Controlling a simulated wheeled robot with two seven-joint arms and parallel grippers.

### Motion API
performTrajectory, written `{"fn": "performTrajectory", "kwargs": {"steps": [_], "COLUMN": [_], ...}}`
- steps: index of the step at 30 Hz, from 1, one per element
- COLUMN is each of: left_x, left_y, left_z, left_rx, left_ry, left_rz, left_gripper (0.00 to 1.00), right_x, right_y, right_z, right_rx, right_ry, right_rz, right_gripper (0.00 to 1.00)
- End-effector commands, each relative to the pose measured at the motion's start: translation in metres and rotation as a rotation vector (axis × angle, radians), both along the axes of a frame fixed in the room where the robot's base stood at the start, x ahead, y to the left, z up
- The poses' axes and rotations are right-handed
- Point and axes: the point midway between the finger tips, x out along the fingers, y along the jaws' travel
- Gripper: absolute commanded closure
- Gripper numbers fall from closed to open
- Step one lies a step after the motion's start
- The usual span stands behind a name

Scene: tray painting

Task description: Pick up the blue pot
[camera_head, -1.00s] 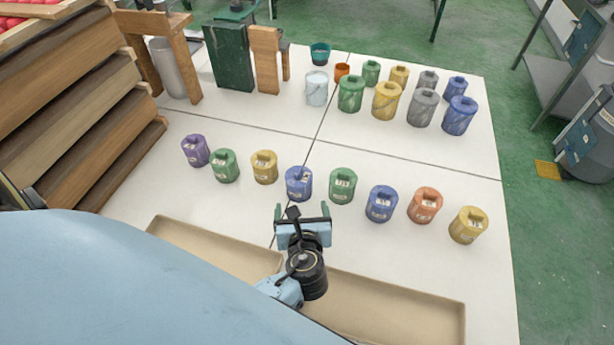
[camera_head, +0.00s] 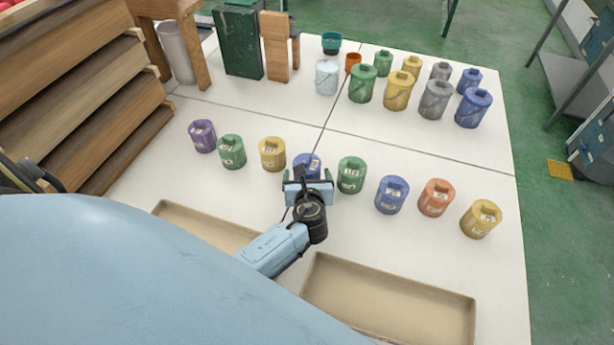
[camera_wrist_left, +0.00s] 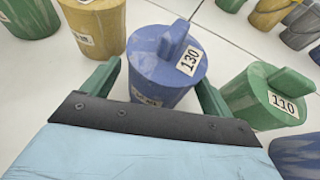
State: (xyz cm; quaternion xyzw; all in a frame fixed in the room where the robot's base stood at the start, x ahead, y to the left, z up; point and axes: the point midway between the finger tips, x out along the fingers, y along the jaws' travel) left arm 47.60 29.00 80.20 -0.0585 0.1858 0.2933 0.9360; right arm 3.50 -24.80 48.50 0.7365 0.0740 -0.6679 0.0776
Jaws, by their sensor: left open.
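A blue pot (camera_head: 307,162) with a knob lid stands in the front row on the white table, partly hidden by my left gripper in the head view. In the left wrist view the blue pot (camera_wrist_left: 168,62) bears a label reading 130 and stands ahead of and between the fingers. My left gripper (camera_head: 307,176) is open and empty, and its green fingers also show in the left wrist view (camera_wrist_left: 153,90). The fingers reach the near sides of the pot; I cannot tell if they touch it. Another blue pot (camera_head: 391,195) stands further right. My right gripper is not in view.
A green pot (camera_head: 351,174) stands close on the right and a yellow pot (camera_head: 272,154) on the left. Several larger pots stand in the back row. Two shallow tan trays lie nearer me, the right one (camera_head: 460,322) mostly bare. Wooden steps (camera_head: 110,100) stand at left.

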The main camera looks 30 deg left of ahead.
Motion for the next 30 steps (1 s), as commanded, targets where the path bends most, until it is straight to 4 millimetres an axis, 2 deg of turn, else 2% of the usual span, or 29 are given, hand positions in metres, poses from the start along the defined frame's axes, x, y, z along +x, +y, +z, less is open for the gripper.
{"fn": "performTrajectory", "kwargs": {"steps": [4,18,26,30], "left_x": [0.000,0.000,0.000,0.000], "left_y": [0.000,0.000,0.000,0.000], "left_z": [0.000,0.001,0.006,0.026], "left_rx": [0.000,0.001,0.002,0.001], "left_ry": [0.000,-0.002,-0.002,-0.004], "left_rz": [0.000,0.000,0.000,0.001], "left_gripper": [0.14,0.74,0.74,0.74], "right_x": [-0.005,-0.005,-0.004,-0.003], "right_y": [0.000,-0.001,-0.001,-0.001], "right_z": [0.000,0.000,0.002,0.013], "right_rx": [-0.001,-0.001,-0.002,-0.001], "right_ry": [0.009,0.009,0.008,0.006], "right_rz": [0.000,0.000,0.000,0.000], "right_gripper": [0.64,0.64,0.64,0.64]}}
